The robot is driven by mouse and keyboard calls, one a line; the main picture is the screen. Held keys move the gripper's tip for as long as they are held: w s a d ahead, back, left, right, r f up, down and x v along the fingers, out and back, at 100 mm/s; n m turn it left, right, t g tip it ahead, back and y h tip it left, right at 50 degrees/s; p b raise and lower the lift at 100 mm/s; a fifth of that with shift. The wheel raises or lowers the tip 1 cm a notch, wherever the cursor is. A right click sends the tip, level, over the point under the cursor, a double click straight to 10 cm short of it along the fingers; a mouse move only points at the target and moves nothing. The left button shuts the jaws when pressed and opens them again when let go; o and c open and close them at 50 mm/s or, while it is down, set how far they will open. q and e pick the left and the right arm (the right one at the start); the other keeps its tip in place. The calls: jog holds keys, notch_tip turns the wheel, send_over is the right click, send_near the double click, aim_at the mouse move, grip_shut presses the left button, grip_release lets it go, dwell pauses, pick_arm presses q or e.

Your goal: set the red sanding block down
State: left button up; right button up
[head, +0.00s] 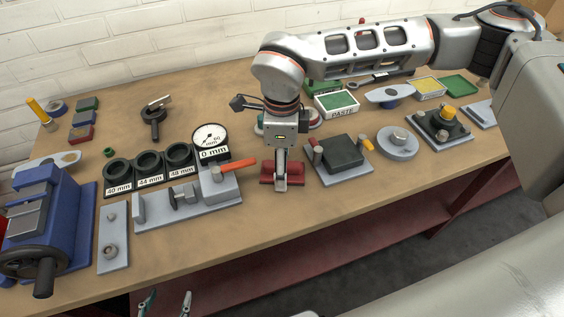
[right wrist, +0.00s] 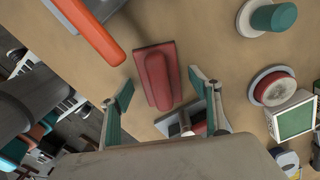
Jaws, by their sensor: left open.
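The red sanding block (head: 296,172) lies flat on the wooden table near its front edge, under my right gripper (head: 281,182). In the right wrist view the red sanding block (right wrist: 157,76) shows whole, with its raised grip running along it. The teal-padded fingers of my right gripper (right wrist: 160,82) stand apart on either side of it, with gaps to both. My right gripper is open and empty. My left gripper (head: 168,298) shows only its fingertips at the bottom edge, in front of the table. They are apart with nothing between them.
Left of the block is a grey clamp fixture (head: 190,208) with an orange handle (head: 238,165). Right of it is a grey plate (head: 352,172) with a dark block. Behind stand a dial gauge (head: 210,138) and a paste box (head: 338,104). Bare table lies in front of the block.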

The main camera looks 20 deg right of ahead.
notch_tip(320, 180, up, 12)
dwell(0.7)
dwell(0.4)
grip_shut()
dwell(0.8)
notch_tip(320, 180, up, 12)
jog(key=p, duration=0.8)
dwell(0.8)
